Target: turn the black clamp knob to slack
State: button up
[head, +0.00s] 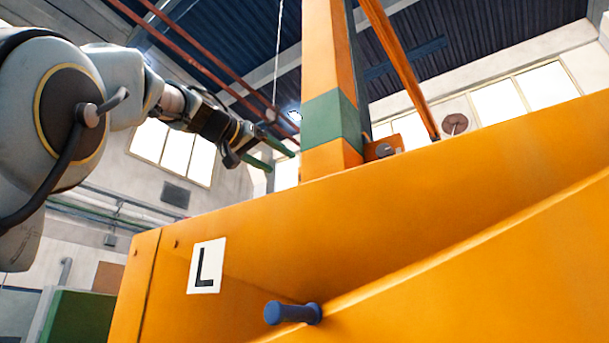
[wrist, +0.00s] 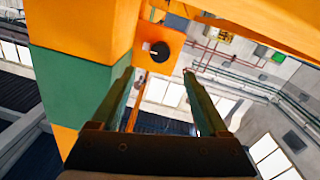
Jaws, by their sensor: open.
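The black clamp knob (wrist: 160,51) is a round dark disc with a small light mark, set on an orange plate (wrist: 158,68) beside the post in the wrist view. In the head view a dark knob (head: 384,150) shows on a small orange bracket at the right foot of the post, seen side-on. My gripper (wrist: 158,73) is open, with two green fingers and nothing between them. In the wrist view the knob appears just beyond and between the fingertips, apart from them. In the head view my gripper (head: 282,158) is left of the post, its fingers pointing right.
The orange post (head: 330,100) with a green band stands between my gripper and the bracket in the head view. A slanting orange bar (head: 400,70) rises behind. The large orange panel (head: 300,230) below carries an "L" label (head: 206,266) and a blue handle (head: 293,313).

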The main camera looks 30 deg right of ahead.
jog(key=p+x, duration=0.4)
jog(key=x, duration=0.4)
jog(key=shift+w+d, duration=0.2)
jog(key=shift+d, duration=0.05)
jog(key=shift+w+d+f, duration=0.1)
jog(key=shift+w+d, duration=0.1)
jog(key=shift+d, duration=0.3)
grip_shut()
